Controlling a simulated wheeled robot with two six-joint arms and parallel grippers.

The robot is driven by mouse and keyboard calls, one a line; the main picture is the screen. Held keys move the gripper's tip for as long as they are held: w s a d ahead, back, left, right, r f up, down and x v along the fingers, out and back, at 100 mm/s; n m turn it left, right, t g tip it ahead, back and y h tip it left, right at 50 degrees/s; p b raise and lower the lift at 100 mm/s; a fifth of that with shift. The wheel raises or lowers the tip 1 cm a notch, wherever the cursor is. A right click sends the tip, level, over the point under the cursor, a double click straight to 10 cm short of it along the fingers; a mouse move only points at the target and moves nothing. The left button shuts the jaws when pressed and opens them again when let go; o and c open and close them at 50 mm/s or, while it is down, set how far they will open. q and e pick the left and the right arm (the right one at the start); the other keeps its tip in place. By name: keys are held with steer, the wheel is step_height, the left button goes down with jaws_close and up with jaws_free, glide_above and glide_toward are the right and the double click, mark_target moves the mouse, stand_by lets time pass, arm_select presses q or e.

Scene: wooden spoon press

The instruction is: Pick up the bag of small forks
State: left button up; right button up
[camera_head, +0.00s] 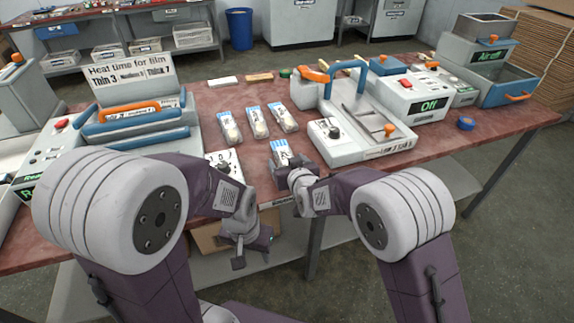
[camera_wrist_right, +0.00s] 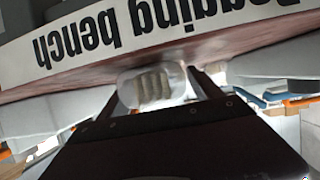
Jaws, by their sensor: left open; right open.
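A small clear bag with a blue-and-white header (camera_head: 281,152) lies near the bench's front edge, its lower part hidden by my right gripper. Its contents are too small to name in the head view. My right gripper (camera_head: 285,172) is open at this bag. In the right wrist view, a clear packet with pale ribbed contents (camera_wrist_right: 152,87) sits between the open fingers (camera_wrist_right: 165,82). Three similar bags lie behind it: a left one (camera_head: 230,127), a middle one (camera_head: 257,121) and a right one (camera_head: 284,118). My left gripper (camera_head: 243,252) is open and empty, below the bench front.
A film sealer with blue bars (camera_head: 135,125) stands at left on the red bench (camera_head: 200,100). A grey press with a blue handle (camera_head: 350,125) stands right of the bags. The bench's front label (camera_wrist_right: 150,30) is close to my right gripper.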

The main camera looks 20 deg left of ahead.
mark_target(287, 151)
steer(key=shift+c, duration=1.3)
steer(key=c, duration=1.2)
steer(key=shift+o, duration=0.2)
step_height(287, 151, up, 4)
steer(key=shift+r+p, duration=0.2)
steer(key=shift+p, duration=0.6)
steer(key=d+r+p, duration=0.1)
steer(key=d+r, duration=0.5)
steer(key=d, duration=0.5)
steer(key=shift+s+d+r, duration=0.35)
steer(key=shift+s+d, duration=0.05)
